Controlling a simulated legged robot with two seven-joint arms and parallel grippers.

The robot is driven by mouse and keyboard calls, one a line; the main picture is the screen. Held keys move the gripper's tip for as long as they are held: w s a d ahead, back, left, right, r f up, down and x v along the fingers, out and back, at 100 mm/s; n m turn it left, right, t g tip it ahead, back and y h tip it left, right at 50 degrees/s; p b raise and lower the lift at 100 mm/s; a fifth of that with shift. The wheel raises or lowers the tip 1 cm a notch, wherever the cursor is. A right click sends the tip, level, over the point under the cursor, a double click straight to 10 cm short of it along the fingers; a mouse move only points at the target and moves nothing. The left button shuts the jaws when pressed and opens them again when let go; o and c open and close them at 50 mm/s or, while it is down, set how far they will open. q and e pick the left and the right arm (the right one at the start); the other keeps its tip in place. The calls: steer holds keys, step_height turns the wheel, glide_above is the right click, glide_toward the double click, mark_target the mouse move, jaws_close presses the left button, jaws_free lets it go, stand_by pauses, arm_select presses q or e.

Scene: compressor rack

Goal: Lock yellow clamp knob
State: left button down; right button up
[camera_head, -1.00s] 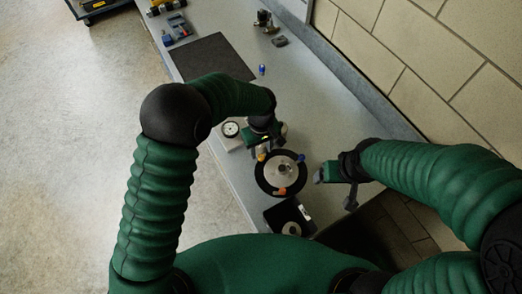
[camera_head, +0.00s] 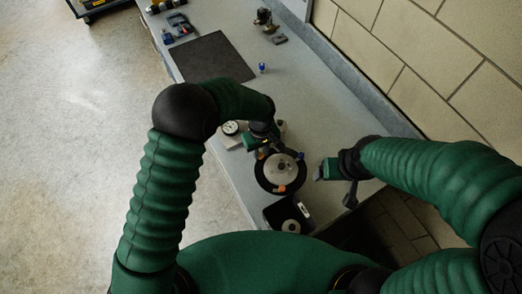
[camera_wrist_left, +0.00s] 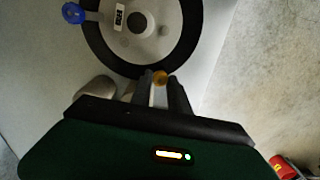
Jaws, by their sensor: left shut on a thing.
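The round fixture with a black rim (camera_head: 264,184) and a pale disc (camera_head: 284,167) stands on the bench. The yellow clamp knob (camera_wrist_left: 160,77) is on its near rim in the left wrist view, between my left fingertips. My left gripper (camera_wrist_left: 158,82) is shut on it; in the head view my left gripper (camera_head: 262,148) is at the fixture's upper left edge and hides most of the knob. A blue knob (camera_wrist_left: 74,13) and an orange knob (camera_head: 282,189) sit elsewhere on the rim. My right gripper (camera_head: 324,172) is to the right of the fixture, apart from it; its finger gap is unclear.
A black box with a ring (camera_head: 290,226) stands in front of the fixture. A dial gauge (camera_head: 231,128) is behind my left gripper. A dark mat (camera_head: 213,57), a small blue object (camera_head: 262,68) and tools (camera_head: 180,26) lie farther back. A wall (camera_head: 400,60) bounds the right.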

mark_target(261, 153)
arm_select(q)
steer(key=shift+m, duration=0.3)
steer(key=m, duration=0.3)
steer(key=shift+m+b, duration=0.3)
steer(key=m, duration=0.4)
steer(key=shift+m, duration=0.3)
steer(key=m, duration=0.4)
steer(key=shift+r+m, duration=0.1)
steer(key=shift+m, duration=0.2)
steer(key=shift+w+m, duration=0.1)
steer(key=shift+m, duration=2.1)
steer(key=c, duration=1.3)
jaws_free()
steer(key=shift+o, duration=0.2)
step_height(261, 153, up, 17)
steer(key=b, duration=0.2)
